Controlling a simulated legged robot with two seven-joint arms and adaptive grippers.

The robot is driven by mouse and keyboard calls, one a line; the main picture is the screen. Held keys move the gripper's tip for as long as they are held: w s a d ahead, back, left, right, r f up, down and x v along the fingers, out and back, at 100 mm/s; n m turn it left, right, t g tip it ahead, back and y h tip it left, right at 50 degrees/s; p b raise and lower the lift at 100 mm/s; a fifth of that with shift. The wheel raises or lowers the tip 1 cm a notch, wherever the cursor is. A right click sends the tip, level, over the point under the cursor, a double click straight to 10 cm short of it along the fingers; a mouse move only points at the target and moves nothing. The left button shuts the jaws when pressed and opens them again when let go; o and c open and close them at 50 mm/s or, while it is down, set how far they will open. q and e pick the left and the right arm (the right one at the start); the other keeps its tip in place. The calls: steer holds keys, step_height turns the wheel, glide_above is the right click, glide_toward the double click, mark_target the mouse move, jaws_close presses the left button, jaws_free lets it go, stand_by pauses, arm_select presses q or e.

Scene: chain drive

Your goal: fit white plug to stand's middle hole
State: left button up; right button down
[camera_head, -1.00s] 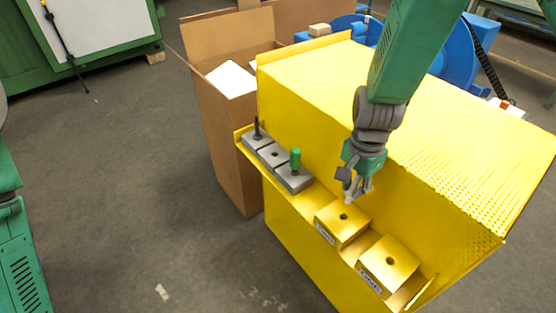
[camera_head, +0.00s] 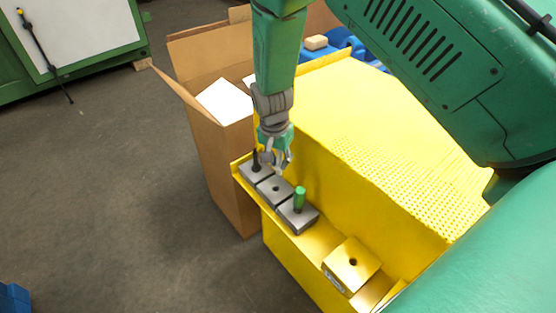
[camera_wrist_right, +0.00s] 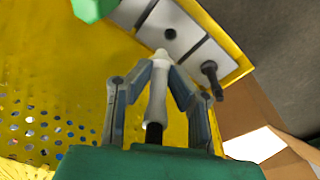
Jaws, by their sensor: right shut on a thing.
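My right gripper (camera_head: 278,162) is shut on the white plug (camera_wrist_right: 158,95), whose pale tip points away from the wrist in the right wrist view. The grey stand (camera_head: 262,188) is a row of three blocks on the yellow ledge. Its middle hole (camera_head: 276,188) is empty and also shows in the wrist view (camera_wrist_right: 170,34). A black plug (camera_head: 256,160) stands upright in the far block, and a green plug (camera_head: 299,198) in the near block. The white plug is above and behind the stand, apparently clear of the hole. My left gripper is out of view.
A yellow block (camera_head: 345,270) with an open hole sits nearer on the ledge. The yellow machine wall (camera_head: 340,200) rises right behind the stand. An open cardboard box (camera_head: 215,150) stands to the left.

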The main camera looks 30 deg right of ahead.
steer(key=shift+w+a+f, duration=0.15)
steer(key=shift+w+f, duration=0.1)
steer(key=shift+w, duration=0.5)
steer(key=shift+s+r, duration=0.1)
steer(key=shift+a, duration=0.15)
steer(key=b, duration=0.3)
glide_above(275, 183)
steer(key=s+a, duration=0.1)
steer(key=s, duration=0.1)
steer(key=shift+f, duration=2.9)
steer(key=shift+w+a, duration=0.1)
steer(key=shift+p, duration=0.75)
steer(key=shift+f+b, duration=1.15)
steer(key=shift+f, duration=0.8)
